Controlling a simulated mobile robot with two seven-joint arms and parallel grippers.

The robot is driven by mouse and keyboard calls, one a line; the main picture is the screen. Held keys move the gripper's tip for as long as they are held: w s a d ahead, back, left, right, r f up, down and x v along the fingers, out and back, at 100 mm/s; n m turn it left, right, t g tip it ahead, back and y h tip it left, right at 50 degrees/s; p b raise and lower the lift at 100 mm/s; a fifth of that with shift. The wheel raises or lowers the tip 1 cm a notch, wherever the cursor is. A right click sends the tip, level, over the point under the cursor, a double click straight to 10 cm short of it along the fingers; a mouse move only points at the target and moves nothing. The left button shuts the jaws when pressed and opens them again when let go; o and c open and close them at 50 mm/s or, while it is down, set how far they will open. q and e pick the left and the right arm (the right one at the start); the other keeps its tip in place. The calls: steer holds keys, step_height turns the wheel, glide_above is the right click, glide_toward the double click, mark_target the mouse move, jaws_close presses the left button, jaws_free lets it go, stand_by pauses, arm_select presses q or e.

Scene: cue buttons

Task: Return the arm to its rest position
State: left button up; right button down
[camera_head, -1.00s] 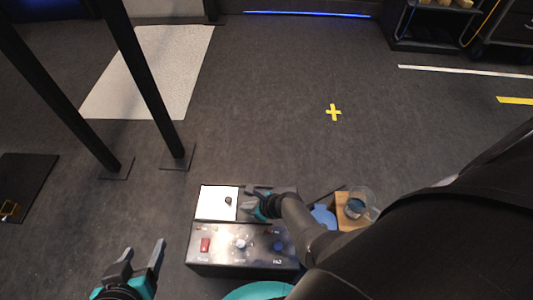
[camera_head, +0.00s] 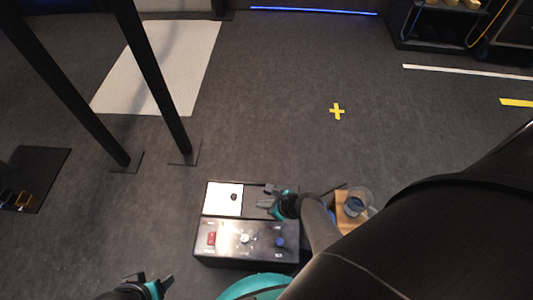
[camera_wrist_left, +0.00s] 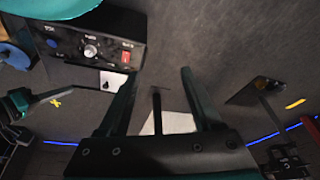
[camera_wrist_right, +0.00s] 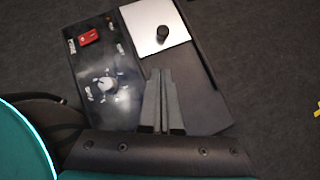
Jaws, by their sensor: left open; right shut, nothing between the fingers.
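My right gripper (camera_head: 268,196) is shut and empty over the back part of the black button box (camera_head: 225,256). My left gripper (camera_head: 150,279) is low at the bottom of the head view, left of the box. In the left wrist view the left gripper (camera_wrist_left: 158,75) is open with nothing between its fingers.
A wooden block (camera_head: 351,205) with a clear cup (camera_head: 358,199) stands right of the box. Two black posts (camera_head: 150,75) rise at the left near a pale mat (camera_head: 195,60). A yellow cross (camera_head: 337,111) marks open floor beyond the box.

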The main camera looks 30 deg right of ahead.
arm_select(q)
steer(key=shift+s+f+p, duration=0.3)
steer(key=shift+f, duration=0.5)
steer(key=shift+s+f+p, duration=0.25)
steer(key=shift+f+p, duration=0.05)
steer(key=shift+f, duration=0.5)
